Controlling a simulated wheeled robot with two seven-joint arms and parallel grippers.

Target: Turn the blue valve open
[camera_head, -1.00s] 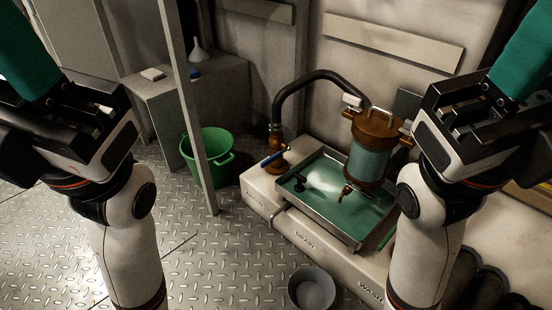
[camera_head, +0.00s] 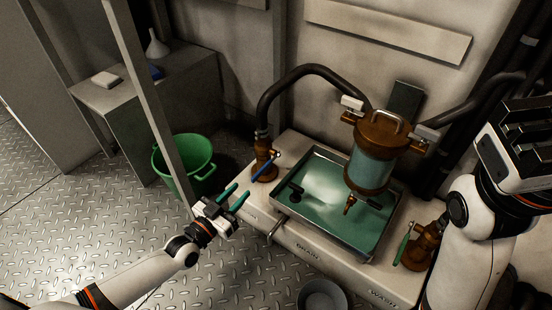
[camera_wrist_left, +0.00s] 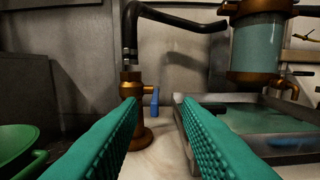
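The blue valve handle (camera_head: 267,163) is a short bar on a brass valve body (camera_head: 261,148) at the left end of the white bench. In the left wrist view the blue handle (camera_wrist_left: 154,101) hangs from a brass stem, ahead of and between the fingertips, not touching them. My left gripper (camera_head: 235,197) is open and empty, in front of and a little left of the handle. Its two green fingers (camera_wrist_left: 158,112) are spread apart. My right gripper's dark body (camera_head: 515,140) shows at the right edge; its fingers are out of view.
A metal tray (camera_head: 364,250) lies under a brass-capped glass vessel (camera_head: 368,168). A black hose (camera_head: 290,80) rises from the valve. A green bucket (camera_head: 183,165) and a thin post (camera_head: 160,110) stand left. A green-handled valve (camera_head: 402,249) is at right. A grey bowl (camera_head: 322,294) is below.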

